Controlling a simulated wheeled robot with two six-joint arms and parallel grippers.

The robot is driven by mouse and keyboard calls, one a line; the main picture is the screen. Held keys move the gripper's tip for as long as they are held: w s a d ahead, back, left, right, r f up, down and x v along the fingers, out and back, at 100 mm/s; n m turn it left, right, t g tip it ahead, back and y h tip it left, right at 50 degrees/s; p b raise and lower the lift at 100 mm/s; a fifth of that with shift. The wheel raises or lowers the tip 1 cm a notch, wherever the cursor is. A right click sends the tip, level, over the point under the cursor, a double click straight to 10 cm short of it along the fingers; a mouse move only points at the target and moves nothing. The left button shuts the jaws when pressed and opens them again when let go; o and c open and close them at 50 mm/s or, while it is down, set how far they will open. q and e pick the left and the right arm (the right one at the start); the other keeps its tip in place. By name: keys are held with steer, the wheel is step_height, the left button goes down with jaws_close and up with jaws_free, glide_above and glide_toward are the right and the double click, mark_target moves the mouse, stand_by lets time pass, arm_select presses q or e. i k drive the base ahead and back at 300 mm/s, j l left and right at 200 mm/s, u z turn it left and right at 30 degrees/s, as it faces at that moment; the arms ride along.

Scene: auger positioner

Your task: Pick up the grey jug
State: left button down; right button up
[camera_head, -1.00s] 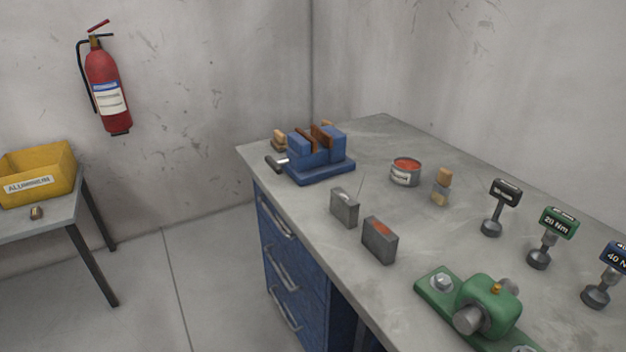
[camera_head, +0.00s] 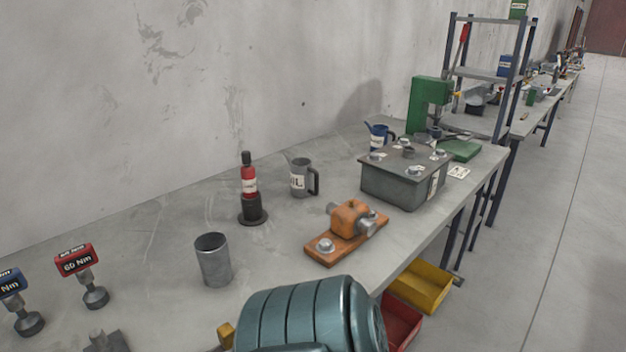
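The grey jug (camera_head: 297,177) stands upright on the workbench (camera_head: 150,225), left of the grey box and behind the orange unit. It has a spout on its left, a dark handle on its right and a white label that seems to read OIL. Neither of my grippers is in view.
A grey cup (camera_head: 213,261), an orange unit (camera_head: 348,229) and a large teal ribbed cylinder (camera_head: 300,318) are nearer. A grey box (camera_head: 393,187) and blue jug (camera_head: 377,138) are to the right.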

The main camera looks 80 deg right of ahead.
mark_target(301, 170)
steer(key=z, duration=2.7)
